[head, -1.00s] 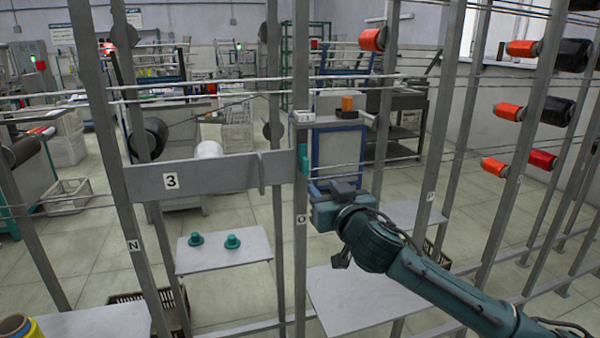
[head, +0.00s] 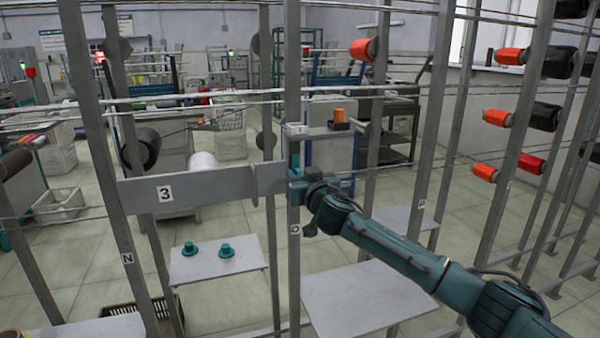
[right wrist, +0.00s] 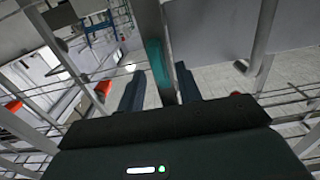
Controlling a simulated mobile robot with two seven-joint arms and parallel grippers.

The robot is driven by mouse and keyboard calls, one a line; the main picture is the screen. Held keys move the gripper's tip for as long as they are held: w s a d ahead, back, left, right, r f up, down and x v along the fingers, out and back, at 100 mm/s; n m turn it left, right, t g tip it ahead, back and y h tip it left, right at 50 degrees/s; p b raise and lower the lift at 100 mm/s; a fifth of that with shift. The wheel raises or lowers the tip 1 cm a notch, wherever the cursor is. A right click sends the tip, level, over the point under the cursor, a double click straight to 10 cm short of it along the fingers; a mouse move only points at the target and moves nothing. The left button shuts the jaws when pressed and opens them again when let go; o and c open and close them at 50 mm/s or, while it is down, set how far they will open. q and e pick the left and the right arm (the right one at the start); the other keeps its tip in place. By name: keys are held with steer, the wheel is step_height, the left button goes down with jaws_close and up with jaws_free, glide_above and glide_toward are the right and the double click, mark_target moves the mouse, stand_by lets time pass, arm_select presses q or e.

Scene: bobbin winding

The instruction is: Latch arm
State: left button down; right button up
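The grey swing arm (head: 215,186), a flat bar with a "3" label, spans from post N to the upright post O (head: 293,250), roughly level. A teal latch piece (head: 295,160) sits on post O by the arm's right end. My right gripper (head: 294,183) is at post O just below it, partly covering that spot. In the right wrist view the two dark fingers (right wrist: 160,88) are apart. The teal piece (right wrist: 157,66) and the grey post lie between or just ahead of them; contact cannot be told. My left gripper is not in view.
A shelf with two teal spools (head: 218,262) stands low behind the arm. Another grey shelf (head: 370,295) lies below my right arm. Posts with orange and black bobbins (head: 548,113) stand at the right. Thin rails cross between the posts.

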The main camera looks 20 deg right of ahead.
steer(key=shift+w, duration=0.5)
steer(key=shift+c, duration=0.5)
jaws_close()
